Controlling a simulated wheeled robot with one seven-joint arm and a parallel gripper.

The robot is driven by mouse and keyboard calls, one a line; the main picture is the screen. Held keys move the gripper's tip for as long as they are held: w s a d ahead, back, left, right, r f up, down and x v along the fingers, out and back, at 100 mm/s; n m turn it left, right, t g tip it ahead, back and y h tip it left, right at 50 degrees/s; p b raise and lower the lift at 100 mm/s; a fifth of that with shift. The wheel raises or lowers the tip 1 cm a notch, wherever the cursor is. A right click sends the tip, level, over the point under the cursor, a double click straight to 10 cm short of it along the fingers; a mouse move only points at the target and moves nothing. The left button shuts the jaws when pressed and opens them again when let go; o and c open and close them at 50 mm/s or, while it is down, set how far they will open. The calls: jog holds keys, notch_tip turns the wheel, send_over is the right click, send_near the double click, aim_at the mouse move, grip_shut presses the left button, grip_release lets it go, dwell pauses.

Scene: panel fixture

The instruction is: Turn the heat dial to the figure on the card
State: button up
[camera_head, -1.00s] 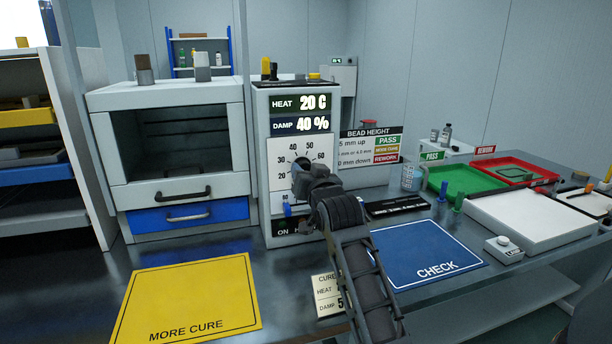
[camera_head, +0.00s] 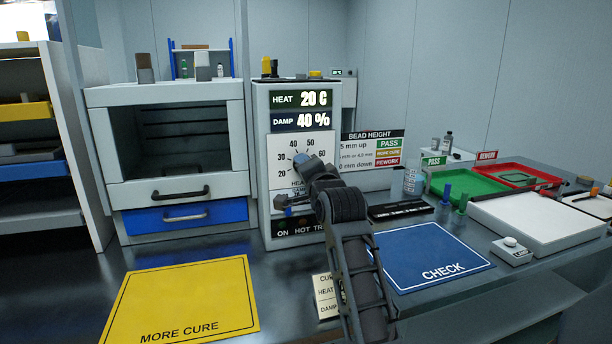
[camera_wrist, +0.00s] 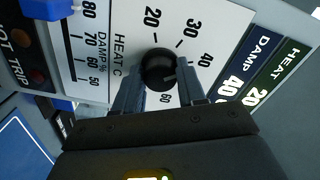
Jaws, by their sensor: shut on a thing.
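The heat dial is a black round knob (camera_wrist: 158,68) on a white scale plate with printed figures, seen in the wrist view. My gripper (camera_wrist: 160,84) has one finger on each side of the knob and is shut on it. A small pale mark shows on the knob's lower right. In the head view my gripper (camera_head: 303,164) covers the knob at the panel (camera_head: 275,150). The heat display (camera_head: 301,99) reads 20 C. The cure card (camera_head: 326,297) lies on the bench; my arm hides its figures.
The damp display (camera_head: 301,120) reads 40 %. A yellow MORE CURE mat (camera_head: 185,295) and a blue CHECK mat (camera_head: 425,250) lie on the bench. An oven (camera_head: 170,145) stands left of the panel. Green (camera_head: 455,190) and red trays (camera_head: 515,170) are at the right.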

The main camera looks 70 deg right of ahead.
jog(key=shift+m+b, duration=0.5)
jog(key=shift+m, duration=0.7)
jog(key=o, duration=1.1)
jog(key=shift+c, duration=0.2)
jog(key=b+v, duration=0.1)
jog(key=v, duration=0.6)
jog(key=shift+s+a, duration=0.25)
jog(key=shift+a, duration=0.05)
